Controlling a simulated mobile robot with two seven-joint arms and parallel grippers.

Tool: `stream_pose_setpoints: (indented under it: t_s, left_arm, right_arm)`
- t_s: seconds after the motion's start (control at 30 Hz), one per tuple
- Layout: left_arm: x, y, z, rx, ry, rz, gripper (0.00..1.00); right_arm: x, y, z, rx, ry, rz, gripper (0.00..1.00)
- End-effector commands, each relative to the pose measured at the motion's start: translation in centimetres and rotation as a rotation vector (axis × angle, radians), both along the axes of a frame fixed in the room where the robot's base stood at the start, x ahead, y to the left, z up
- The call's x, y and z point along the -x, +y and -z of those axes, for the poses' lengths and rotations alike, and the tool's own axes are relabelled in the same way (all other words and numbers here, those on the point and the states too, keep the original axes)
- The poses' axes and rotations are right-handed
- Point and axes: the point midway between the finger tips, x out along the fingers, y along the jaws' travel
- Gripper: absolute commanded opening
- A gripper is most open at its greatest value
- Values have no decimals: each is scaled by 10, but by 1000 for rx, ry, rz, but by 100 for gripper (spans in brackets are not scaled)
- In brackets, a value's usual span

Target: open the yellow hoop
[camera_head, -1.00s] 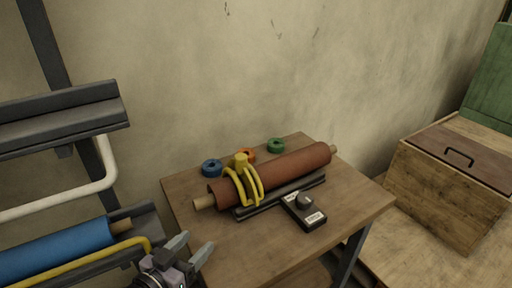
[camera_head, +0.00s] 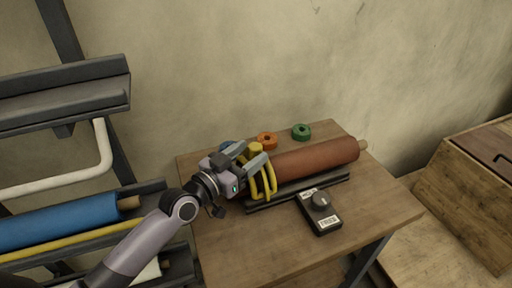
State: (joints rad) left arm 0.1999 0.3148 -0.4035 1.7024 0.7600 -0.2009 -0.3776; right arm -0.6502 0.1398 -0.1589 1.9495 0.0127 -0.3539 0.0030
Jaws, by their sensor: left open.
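A yellow piece with a knob (camera_head: 256,148) and curved bands (camera_head: 270,179) sits over the left end of the red-brown roll (camera_head: 315,158) on the table. My left gripper (camera_head: 247,156) is open at this piece. Its two fingers are on either side of the knob, and I cannot tell whether they touch it. The gripper body hides the roll's left end. My right gripper is not in view.
The roll lies over a dark rail on the wooden table (camera_head: 240,250). A black box with a dial (camera_head: 320,210) is in front. Orange (camera_head: 267,140) and green (camera_head: 302,131) rings lie behind, with a blue ring mostly hidden. The rack has a white bar (camera_head: 60,182). A wooden crate (camera_head: 470,190) stands right.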

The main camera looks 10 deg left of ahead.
Motion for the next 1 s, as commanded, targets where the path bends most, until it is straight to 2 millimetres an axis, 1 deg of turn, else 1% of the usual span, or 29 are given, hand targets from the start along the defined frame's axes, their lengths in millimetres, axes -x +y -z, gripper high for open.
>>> stream_pose_setpoints:
  t_s: [0.03,0.2,0.33,0.6,0.67,0.7,0.77,0.8,1.0]
  left_arm:
    - [-7,-4,-2,2,-1,0,59]
    - [-20,-11,-1,0,-1,0,59]
    - [-24,-14,0,0,0,0,59]
    - [-25,-14,0,0,0,0,59]
    - [-24,-14,0,0,0,0,40]
    - [-24,-14,0,0,0,0,27]
    - [-24,-14,0,0,0,0,7]
    - [-24,-14,0,0,0,0,0]
    - [-27,-13,0,3,4,0,0]
  right_arm:
    - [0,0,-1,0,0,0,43]
    - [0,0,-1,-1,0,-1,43]
    - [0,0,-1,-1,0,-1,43]
    - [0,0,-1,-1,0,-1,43]
    - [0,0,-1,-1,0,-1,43]
    - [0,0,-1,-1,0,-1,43]
    - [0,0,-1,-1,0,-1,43]
    - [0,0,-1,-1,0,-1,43]
    - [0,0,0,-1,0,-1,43]
